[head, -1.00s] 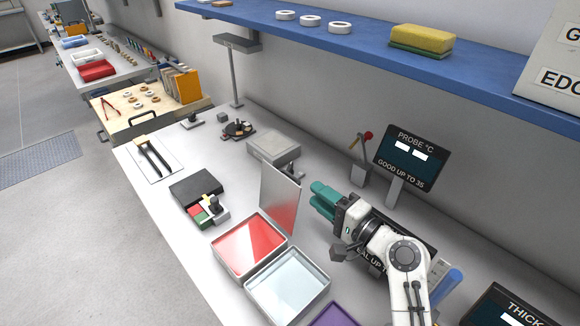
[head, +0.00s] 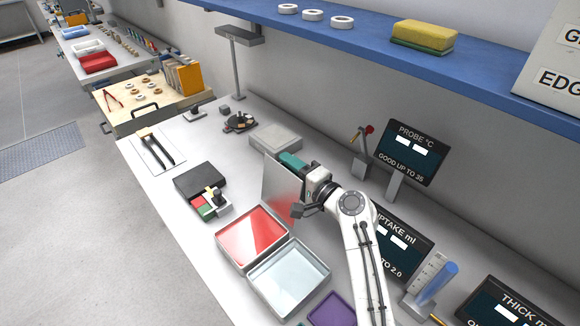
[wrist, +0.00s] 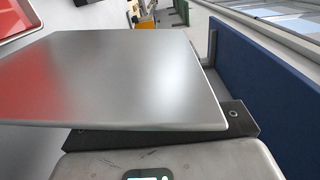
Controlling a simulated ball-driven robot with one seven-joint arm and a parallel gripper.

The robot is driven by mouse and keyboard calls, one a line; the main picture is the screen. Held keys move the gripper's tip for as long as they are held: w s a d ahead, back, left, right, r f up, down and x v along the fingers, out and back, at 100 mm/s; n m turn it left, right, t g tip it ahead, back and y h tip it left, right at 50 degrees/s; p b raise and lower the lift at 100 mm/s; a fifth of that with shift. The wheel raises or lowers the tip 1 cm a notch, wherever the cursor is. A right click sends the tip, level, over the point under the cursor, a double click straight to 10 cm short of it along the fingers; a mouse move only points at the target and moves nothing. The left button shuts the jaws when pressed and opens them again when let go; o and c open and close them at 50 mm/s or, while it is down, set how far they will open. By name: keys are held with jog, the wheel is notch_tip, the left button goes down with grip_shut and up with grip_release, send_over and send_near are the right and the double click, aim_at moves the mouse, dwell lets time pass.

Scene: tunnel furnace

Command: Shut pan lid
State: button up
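The pan has a metal rim and a red inside (head: 252,238). It sits on the bench beside a second tray with a pale inside. Its flat grey lid (head: 280,187) stands up at the pan's back edge, so the pan is open. The lid fills much of the wrist view (wrist: 120,80), with part of a red surface (wrist: 18,18) at the upper left. My gripper (head: 291,161), with teal fingers, is at the lid's upper back side, partly hidden by it. I cannot tell whether it touches the lid or how far the fingers are apart.
The pale tray (head: 288,275) is in front of my arm. A black box (head: 198,180) lies left of the pan, and a grey block (head: 275,138) behind the lid. Display signs (head: 412,150) stand to the right. A blue shelf (head: 380,42) overhangs the back.

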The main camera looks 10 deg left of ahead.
jog(key=shift+c, duration=0.3)
jog(key=c, duration=0.6)
grip_shut()
jog(key=shift+s+f, duration=0.1)
jog(key=shift+f, duration=0.05)
